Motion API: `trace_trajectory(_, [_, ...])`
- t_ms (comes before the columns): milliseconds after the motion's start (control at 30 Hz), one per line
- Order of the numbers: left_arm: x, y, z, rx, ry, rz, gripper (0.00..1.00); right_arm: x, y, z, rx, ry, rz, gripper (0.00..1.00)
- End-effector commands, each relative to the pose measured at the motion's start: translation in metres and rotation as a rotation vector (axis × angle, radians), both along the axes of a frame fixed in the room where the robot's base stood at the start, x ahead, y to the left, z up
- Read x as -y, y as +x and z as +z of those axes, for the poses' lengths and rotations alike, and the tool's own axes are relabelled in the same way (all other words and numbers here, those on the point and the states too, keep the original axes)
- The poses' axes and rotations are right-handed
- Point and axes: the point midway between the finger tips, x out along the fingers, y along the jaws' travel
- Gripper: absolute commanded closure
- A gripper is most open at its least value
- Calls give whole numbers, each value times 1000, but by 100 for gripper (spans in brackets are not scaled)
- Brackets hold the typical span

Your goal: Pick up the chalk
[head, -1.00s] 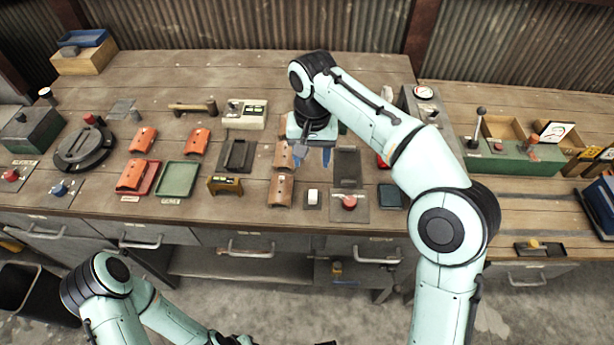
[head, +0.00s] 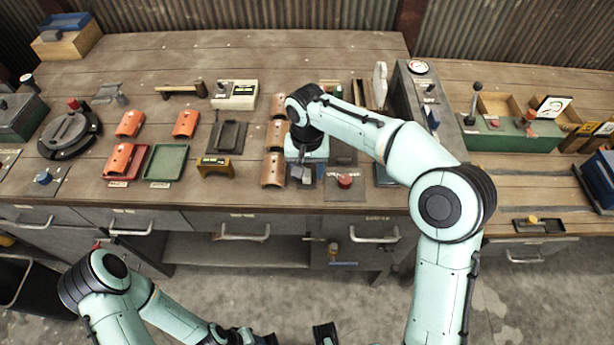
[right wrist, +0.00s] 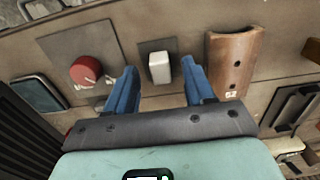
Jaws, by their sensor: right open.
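The chalk (right wrist: 159,67) is a small white block on a dark square plate, seen in the right wrist view. My right gripper (right wrist: 159,66) is open and empty. Its two blue fingers point toward the chalk, one on either side of it in that view, with gaps between. I cannot tell how high the fingertips are above the bench. In the head view my right gripper (head: 305,176) is over the front of the bench and largely hides the chalk. My left gripper (head: 325,334) shows only partly at the bottom edge, so its jaws are unclear.
A red round knob (right wrist: 85,70) on a grey plate sits on one side of the chalk. A brown curved tile (right wrist: 232,62) lies on the other. A green tray (head: 167,162) and orange tiles lie farther left on the bench (head: 250,60).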

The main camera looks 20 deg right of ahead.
Motion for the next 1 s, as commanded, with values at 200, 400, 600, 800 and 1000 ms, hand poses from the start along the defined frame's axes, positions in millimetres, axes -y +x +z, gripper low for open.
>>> trace_trajectory(200, [0, 0, -1, 0, 0, 0, 57, 0, 0, -5, 2, 1, 0, 47])
trace_trajectory(400, [0, 0, 0, 0, 0, 0, 57, 0, 0, -5, 2, 0, 0, 83])
trace_trajectory(600, [0, 0, 0, 0, 0, 0, 57, 0, 0, -4, 2, 0, 0, 100])
trace_trajectory(800, [0, 0, 0, 0, 0, 0, 57, 0, 0, -3, 2, 0, 0, 100])
trace_trajectory(1000, [0, 1, 3, 1, 0, -1, 57, 0, 1, 13, 6, 1, -1, 100])
